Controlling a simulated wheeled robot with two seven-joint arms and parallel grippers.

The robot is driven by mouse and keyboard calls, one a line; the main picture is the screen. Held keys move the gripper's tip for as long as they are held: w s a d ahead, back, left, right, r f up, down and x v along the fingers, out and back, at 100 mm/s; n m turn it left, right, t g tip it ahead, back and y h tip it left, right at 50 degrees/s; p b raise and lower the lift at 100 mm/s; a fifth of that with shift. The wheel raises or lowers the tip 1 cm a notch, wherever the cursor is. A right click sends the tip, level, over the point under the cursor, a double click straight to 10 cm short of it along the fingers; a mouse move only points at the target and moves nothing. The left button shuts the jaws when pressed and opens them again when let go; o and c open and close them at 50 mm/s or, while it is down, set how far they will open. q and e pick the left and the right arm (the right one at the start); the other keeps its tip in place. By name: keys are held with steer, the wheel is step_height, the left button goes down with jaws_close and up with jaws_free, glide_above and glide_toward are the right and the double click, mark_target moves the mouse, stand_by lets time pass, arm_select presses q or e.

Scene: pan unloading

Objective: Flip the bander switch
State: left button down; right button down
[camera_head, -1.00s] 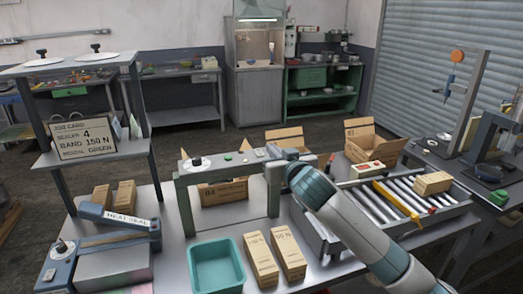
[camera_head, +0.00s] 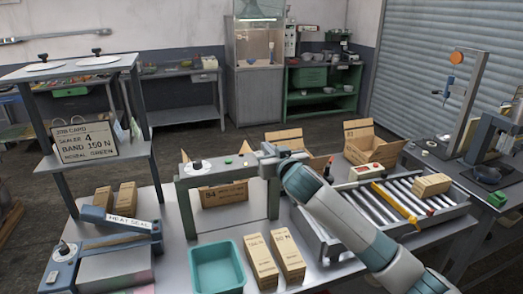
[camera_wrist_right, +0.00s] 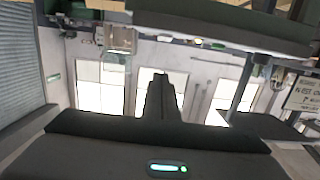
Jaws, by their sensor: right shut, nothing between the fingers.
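The bander (camera_head: 186,185) is a grey-green arch on the steel table. Its top bar carries a dial knob (camera_head: 196,166) at the left and a green button (camera_head: 229,161). The switch cannot be made out clearly; the bar's right end is partly hidden by my right gripper (camera_head: 266,150). That gripper is shut and empty, just above the bar's right end; contact cannot be told. In the right wrist view its closed fingers (camera_wrist_right: 162,95) point upward in the picture, with nothing between them. My left gripper is not in view.
A teal bin (camera_head: 217,268) and two tan cartons (camera_head: 261,261) stand in front of the arch. A heat sealer (camera_head: 110,245) is at the left, a roller conveyor (camera_head: 400,192) at the right. A job card (camera_head: 85,141) stands on the left shelf. An open carton (camera_head: 372,143) lies behind.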

mark_target(261, 153)
steer(key=p+x, duration=0.2)
steer(key=x, duration=0.3)
steer(key=shift+w+r, duration=0.1)
steer(key=f+p, duration=0.2)
steer(key=shift+w+a+f, duration=0.15)
steer(key=shift+w+f, duration=0.25)
steer(key=shift+f, duration=0.8)
steer(key=shift+w, duration=0.1)
